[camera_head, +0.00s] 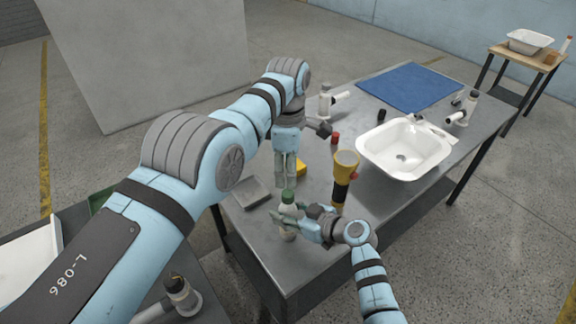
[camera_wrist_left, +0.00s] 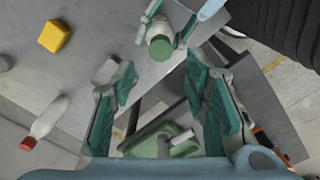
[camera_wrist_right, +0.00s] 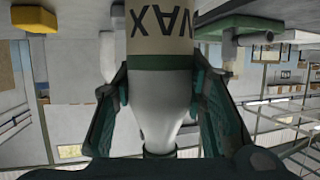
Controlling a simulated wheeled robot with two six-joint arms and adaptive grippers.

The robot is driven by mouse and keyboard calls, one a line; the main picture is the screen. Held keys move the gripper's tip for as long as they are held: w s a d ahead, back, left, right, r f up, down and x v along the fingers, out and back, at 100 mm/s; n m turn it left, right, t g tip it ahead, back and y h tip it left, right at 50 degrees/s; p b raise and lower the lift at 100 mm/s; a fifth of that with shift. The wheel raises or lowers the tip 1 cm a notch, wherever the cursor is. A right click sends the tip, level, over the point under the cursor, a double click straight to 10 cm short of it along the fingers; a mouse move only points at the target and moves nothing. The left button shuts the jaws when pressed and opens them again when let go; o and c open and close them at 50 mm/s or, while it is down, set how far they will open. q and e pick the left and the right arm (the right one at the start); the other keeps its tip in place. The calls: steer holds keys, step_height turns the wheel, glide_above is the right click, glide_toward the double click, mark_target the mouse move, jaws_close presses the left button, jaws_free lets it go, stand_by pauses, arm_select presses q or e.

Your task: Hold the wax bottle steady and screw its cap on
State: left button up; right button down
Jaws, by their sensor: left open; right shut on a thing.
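The wax bottle (camera_wrist_right: 160,95) is pale with a green band and a WAX label that reads upside down in the right wrist view. My right gripper (camera_head: 303,225) is shut around it at the near edge of the table. The green cap (camera_head: 288,197) sits on top of the bottle; how tightly it is seated I cannot tell. My left gripper (camera_head: 286,178) is open and points down just above the cap. In the left wrist view the cap (camera_wrist_left: 160,48) shows beyond the spread fingers, apart from them.
The grey metal table (camera_head: 320,250) holds a yellow block (camera_head: 300,168), a grey tray (camera_head: 250,192), a yellow-and-black tool (camera_head: 343,175) close to my right gripper, a white basin (camera_head: 405,148) and a blue mat (camera_head: 409,88).

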mark_target(287, 194)
arm_select(q)
step_height(287, 194, down, 7)
steer(key=shift+f, duration=0.15)
steer(key=shift+c, duration=0.3)
jaws_close()
steer(key=m, duration=0.5)
steer(key=shift+s+m, duration=0.1)
steer(key=shift+m, duration=0.3)
steer(key=m, duration=1)
steer(key=shift+a, duration=0.1)
